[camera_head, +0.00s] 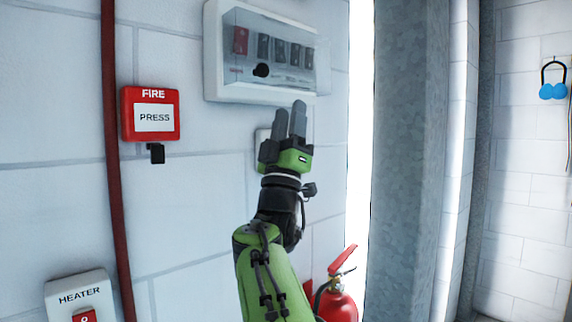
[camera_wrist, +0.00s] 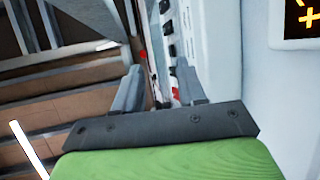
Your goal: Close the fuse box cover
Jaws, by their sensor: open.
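The fuse box (camera_head: 213,50) is a white case on the wall at the top of the head view. It holds a row of switches, one red and several dark, and a round black knob. A clear cover (camera_head: 318,70) shows in front of the switches; how far it stands off the case is hard to tell. My gripper (camera_head: 290,112) is just below the box's lower right part, fingers pointing up, open and empty. In the wrist view, the box's side and switches (camera_wrist: 171,50) show beyond and between my open fingers (camera_wrist: 160,88). Contact with the cover cannot be made out.
A red fire call point (camera_head: 150,114) and a red pipe (camera_head: 115,160) are on the wall at left. A heater switch (camera_head: 80,300) is at lower left. A fire extinguisher (camera_head: 338,303) stands below right. A grey column (camera_head: 408,160) rises on the right.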

